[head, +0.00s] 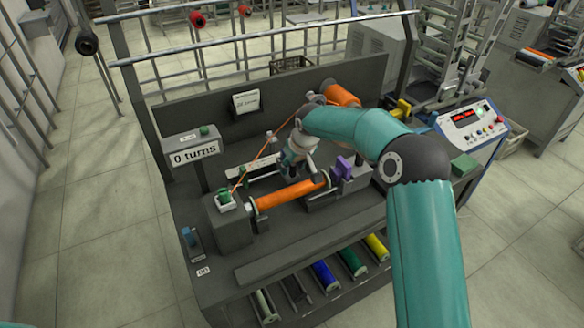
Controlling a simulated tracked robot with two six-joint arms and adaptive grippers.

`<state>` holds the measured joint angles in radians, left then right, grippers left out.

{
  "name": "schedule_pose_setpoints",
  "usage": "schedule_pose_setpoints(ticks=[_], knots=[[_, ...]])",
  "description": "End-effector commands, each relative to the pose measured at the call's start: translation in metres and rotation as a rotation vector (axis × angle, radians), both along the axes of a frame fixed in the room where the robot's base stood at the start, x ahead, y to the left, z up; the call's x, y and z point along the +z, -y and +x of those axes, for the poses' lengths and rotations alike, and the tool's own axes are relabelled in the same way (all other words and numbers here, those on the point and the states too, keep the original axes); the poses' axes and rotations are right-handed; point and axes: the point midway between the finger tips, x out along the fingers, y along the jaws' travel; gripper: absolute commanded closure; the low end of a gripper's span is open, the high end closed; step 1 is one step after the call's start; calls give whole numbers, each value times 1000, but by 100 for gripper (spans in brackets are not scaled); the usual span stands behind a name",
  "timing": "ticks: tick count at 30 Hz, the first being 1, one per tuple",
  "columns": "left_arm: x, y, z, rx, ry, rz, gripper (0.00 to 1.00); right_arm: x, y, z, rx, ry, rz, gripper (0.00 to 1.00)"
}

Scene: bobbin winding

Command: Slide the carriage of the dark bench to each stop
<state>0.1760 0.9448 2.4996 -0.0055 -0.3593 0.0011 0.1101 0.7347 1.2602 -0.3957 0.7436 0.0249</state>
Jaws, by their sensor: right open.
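The dark bench (290,250) fills the middle of the head view. An orange bobbin (290,194) lies level across it, between a grey block with a green top at the left and a support at the right. A pale scale strip (252,168) runs behind the bobbin. My right gripper (288,165) is open and points down over the strip, just behind the bobbin. The carriage cannot be made out clearly; the gripper and forearm cover that part of the strip. I cannot tell whether the fingers touch anything. My left gripper is out of view.
An orange thread (262,150) slants from near my right wrist to the green-topped block. A purple part (343,167) stands right of the bobbin. A "0 turns" sign (194,154) stands at the left. A control panel (470,122) is at the right. Coloured spools (325,275) lie along the front.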

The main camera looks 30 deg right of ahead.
Motion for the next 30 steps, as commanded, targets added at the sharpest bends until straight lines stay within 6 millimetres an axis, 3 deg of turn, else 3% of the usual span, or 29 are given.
schedule_pose_setpoints(ticks=[9, 15, 21, 30], knots=[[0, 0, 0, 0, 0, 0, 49, 58, 1, -23, 1, 4, -1, 56], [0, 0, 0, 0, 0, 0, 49, 87, 1, -35, 1, 2, 0, 56], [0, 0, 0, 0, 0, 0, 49, 97, 1, -40, 1, 0, 0, 56], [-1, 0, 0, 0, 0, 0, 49, 97, 1, -40, 1, -1, 0, 56]])
